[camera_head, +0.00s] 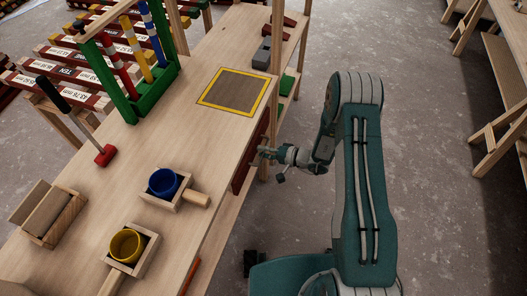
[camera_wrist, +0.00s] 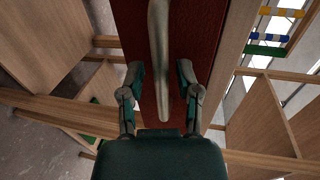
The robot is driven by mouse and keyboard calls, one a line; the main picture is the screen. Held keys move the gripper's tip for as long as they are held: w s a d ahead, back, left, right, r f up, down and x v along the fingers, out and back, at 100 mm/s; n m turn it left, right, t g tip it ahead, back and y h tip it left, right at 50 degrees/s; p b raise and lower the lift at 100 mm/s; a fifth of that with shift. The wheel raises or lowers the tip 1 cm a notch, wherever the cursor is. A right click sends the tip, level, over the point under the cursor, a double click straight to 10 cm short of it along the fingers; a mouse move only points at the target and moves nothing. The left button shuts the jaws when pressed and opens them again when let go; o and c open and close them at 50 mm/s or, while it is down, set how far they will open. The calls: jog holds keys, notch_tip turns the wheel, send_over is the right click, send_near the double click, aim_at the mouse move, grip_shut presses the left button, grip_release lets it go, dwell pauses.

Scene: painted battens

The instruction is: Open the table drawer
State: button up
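The wooden table (camera_head: 212,138) runs along the left of the head view. Its dark red drawer front (camera_head: 246,168) is on the side facing my arm, seen at a steep angle. The drawer front fills the middle of the wrist view (camera_wrist: 206,28), with a pale bar handle (camera_wrist: 158,45) across it. My gripper (camera_head: 266,153) is at the drawer front. In the wrist view my gripper (camera_wrist: 161,68) is open, one finger on each side of the handle, with a visible gap on both sides. The drawer looks shut, though its edges are partly hidden.
On the tabletop are a blue cup (camera_head: 164,183) and a yellow cup (camera_head: 127,246) in wooden holders, a red-headed mallet (camera_head: 104,155), a green frame with striped poles (camera_head: 128,108) and a yellow-bordered square (camera_head: 234,92). The floor (camera_head: 445,170) right of my arm is clear.

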grip_shut()
jog(key=shift+d, duration=0.1)
jog(key=f+v, duration=0.2)
jog(key=v, duration=0.9)
jog(key=d+f+v, duration=0.1)
jog(key=f+v, duration=0.1)
jog(key=v, duration=0.9)
jog(key=shift+s+d+f, duration=0.25)
jog(key=shift+s+f, duration=0.05)
jog(key=shift+f, duration=0.1)
jog(key=shift+o, duration=2.2)
grip_release()
jog(key=shift+w, duration=0.1)
jog(key=shift+r, duration=0.1)
